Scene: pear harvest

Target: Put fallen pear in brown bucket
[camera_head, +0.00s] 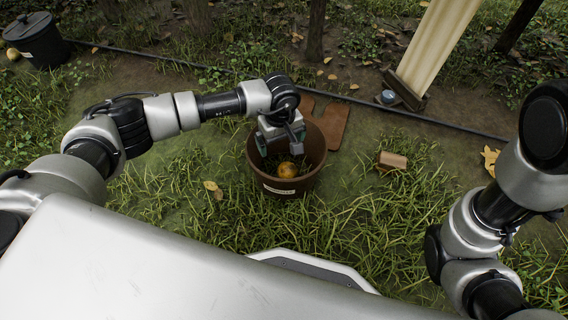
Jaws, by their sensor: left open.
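A brown bucket (292,185) with a pale label stands upright on the grass in the middle of the view. A yellow-orange pear (287,170) lies inside the bucket, towards its near side. My left gripper (281,146) points down over the bucket's mouth, just behind and above the pear. It is open, and the pear shows apart from its fingers. My right arm comes in at the right edge, and its gripper is out of view.
A black bucket (37,42) stands at the far left with a small yellowish fruit (13,54) beside it. A brown block (392,160) lies right of the brown bucket. A flat brown board (328,121) lies behind it. A dark hose (440,118) crosses the ground.

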